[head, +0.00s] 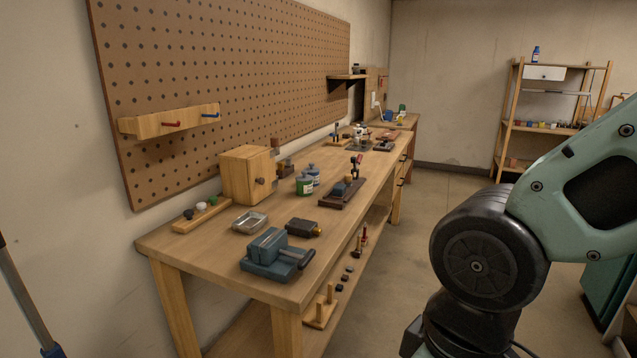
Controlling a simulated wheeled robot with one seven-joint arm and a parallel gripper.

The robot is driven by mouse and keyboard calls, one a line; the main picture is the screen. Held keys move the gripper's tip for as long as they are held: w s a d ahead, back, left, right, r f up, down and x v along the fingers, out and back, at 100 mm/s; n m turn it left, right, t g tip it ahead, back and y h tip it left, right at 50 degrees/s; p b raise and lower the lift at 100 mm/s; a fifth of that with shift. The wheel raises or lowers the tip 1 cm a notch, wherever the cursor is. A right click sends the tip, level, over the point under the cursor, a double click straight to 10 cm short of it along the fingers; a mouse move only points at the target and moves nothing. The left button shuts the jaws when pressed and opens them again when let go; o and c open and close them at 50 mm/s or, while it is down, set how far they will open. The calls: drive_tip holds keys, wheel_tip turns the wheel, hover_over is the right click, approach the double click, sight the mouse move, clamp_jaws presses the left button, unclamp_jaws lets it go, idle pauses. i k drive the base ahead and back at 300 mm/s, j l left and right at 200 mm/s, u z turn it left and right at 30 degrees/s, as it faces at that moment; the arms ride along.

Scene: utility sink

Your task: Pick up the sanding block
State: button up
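I cannot identify the sanding block for certain. A dark block with a tan end (304,228) lies on the wooden workbench (215,254), just behind the blue-grey vise (272,257); it may be the sanding block. Another small block (341,188) rests on a dark wooden base (333,199) farther along the bench and is too small to tell. My arm shows large at the right, over the floor beside the bench. My gripper is outside the picture, so its state and distance from these blocks do not show.
A metal tray (250,222), a wooden box (247,176), a rack with knobs (201,215) and green-and-blue jars (305,184) stand on the bench. A pegboard (230,70) backs it. Small pieces lie on its lower shelf. Open floor (430,200) lies to its right.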

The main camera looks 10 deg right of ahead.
sight(340, 192)
drive_tip(key=i+l+u, duration=0.1)
drive_tip(key=u, duration=0.4)
drive_tip(key=i+l+u, duration=0.1)
drive_tip(key=u, duration=0.4)
drive_tip(key=l+u, duration=0.2)
drive_tip(key=u, duration=0.3)
drive_tip(key=i+l+u, duration=0.1)
drive_tip(key=l+u, duration=0.35)
drive_tip(key=l, duration=0.85)
drive_tip(key=k+l+u, duration=0.1)
drive_tip(key=l+u, duration=0.4)
drive_tip(key=l, duration=1.3)
drive_tip(key=k+l, duration=0.15)
drive_tip(key=l, duration=0.8)
drive_tip(key=k, duration=0.05)
